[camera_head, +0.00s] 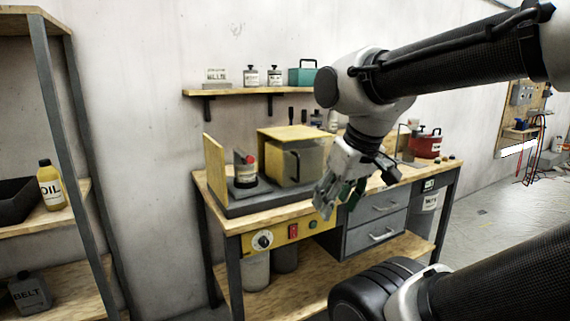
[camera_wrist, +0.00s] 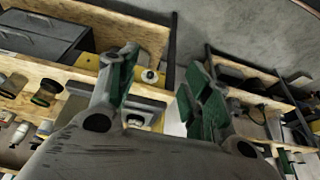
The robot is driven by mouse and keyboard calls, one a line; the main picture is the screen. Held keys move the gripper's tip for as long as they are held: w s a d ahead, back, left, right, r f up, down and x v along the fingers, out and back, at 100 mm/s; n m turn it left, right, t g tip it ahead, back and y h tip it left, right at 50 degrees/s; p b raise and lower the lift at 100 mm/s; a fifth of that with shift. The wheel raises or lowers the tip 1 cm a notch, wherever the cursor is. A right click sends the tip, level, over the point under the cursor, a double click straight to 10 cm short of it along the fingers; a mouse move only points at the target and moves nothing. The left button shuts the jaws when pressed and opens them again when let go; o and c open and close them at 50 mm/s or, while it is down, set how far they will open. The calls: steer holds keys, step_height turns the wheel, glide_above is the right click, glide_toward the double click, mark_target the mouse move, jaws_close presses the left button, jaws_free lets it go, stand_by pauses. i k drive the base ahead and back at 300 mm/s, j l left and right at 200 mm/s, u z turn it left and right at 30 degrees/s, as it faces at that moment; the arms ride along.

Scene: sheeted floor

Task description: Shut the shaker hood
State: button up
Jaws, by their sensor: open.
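The shaker stands on the wooden bench, with a dark base (camera_head: 235,208) and an upright yellow end panel (camera_head: 215,170) at its left. The yellow-topped hood (camera_head: 290,134) sits on the right part of the base, with a grey see-through front and a dark handle (camera_head: 296,164). A jar with a red cap (camera_head: 246,168) stands uncovered between end panel and hood. My gripper (camera_head: 336,200) is open and empty, fingers pointing down, in front of and right of the hood and apart from the handle. Its green-padded fingers (camera_wrist: 160,82) show in the wrist view.
The bench front carries a dial (camera_head: 262,240) and a red switch (camera_head: 293,231), with grey drawers (camera_head: 377,222) at right. A wall shelf (camera_head: 250,92) hangs above. A storage rack (camera_head: 45,215) stands at left.

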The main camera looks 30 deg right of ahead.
mark_target(293, 133)
steer(key=i+l, duration=0.2)
steer(key=l, duration=0.15)
steer(key=i+l, duration=0.25)
steer(key=l, duration=0.15)
steer(key=i+l, duration=0.2)
steer(key=l, duration=0.15)
steer(key=i+l, duration=0.2)
steer(key=l, duration=0.2)
steer(key=z, duration=0.05)
